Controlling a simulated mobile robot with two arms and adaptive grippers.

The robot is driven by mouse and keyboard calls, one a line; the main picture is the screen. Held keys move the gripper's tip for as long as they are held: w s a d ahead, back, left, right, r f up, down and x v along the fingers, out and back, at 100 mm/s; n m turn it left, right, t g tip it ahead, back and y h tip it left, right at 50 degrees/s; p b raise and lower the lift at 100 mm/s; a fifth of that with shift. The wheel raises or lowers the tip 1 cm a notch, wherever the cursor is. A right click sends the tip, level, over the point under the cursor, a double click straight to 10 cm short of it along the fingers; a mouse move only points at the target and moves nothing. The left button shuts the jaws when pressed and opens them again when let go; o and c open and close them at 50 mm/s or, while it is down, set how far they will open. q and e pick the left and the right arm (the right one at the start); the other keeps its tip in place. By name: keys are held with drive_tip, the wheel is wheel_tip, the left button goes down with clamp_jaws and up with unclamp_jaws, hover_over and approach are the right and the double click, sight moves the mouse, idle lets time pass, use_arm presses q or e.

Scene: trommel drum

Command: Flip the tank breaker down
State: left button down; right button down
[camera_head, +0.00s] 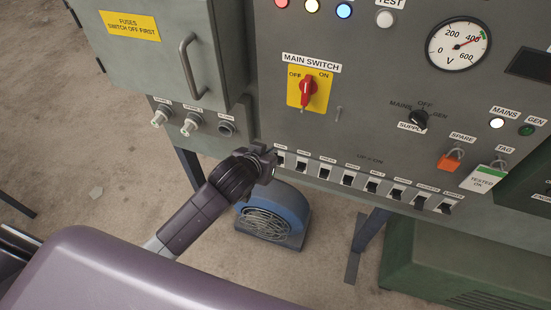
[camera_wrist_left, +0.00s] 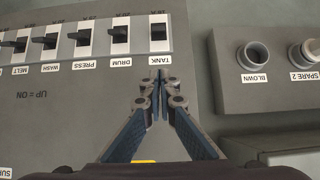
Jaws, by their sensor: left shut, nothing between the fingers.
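The tank breaker (camera_wrist_left: 158,33) is the end one of a row, a dark lever in a pale housing beside its TANK label (camera_wrist_left: 160,60). The left wrist view shows the panel turned over. My left gripper (camera_wrist_left: 157,84) is shut and empty, its fingertips just past the label on the side away from the lever. They look apart from the lever, though depth is hard to judge. In the head view my left gripper (camera_head: 274,163) is at the left end of the breaker row and mostly hides the tank breaker. I cannot tell the lever's position for sure. My right gripper is out of view.
The drum breaker (camera_wrist_left: 119,34) is close beside the tank one, with several more along the row. The BLOWN socket (camera_wrist_left: 254,55) is on the box beside it. A grey cabinet (camera_head: 155,45) juts out at left. A blue blower (camera_head: 275,213) stands below on the floor.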

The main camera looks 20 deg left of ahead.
use_arm(q)
hover_over(279, 153)
drive_tip(key=s, duration=0.2)
wheel_tip(279, 153, down, 4)
drive_tip(key=shift+s+f+p, duration=0.1)
drive_tip(key=shift+s+p, duration=0.05)
drive_tip(key=shift+p, duration=0.25)
drive_tip(key=shift+s+f+p, duration=0.2)
drive_tip(key=shift+s+f, duration=0.05)
drive_tip(key=shift+f, duration=0.35)
drive_tip(key=shift+s+f+p, duration=0.2)
drive_tip(key=shift+f, duration=0.4)
drive_tip(key=shift+s+f, duration=0.35)
drive_tip(key=shift+f, duration=0.4)
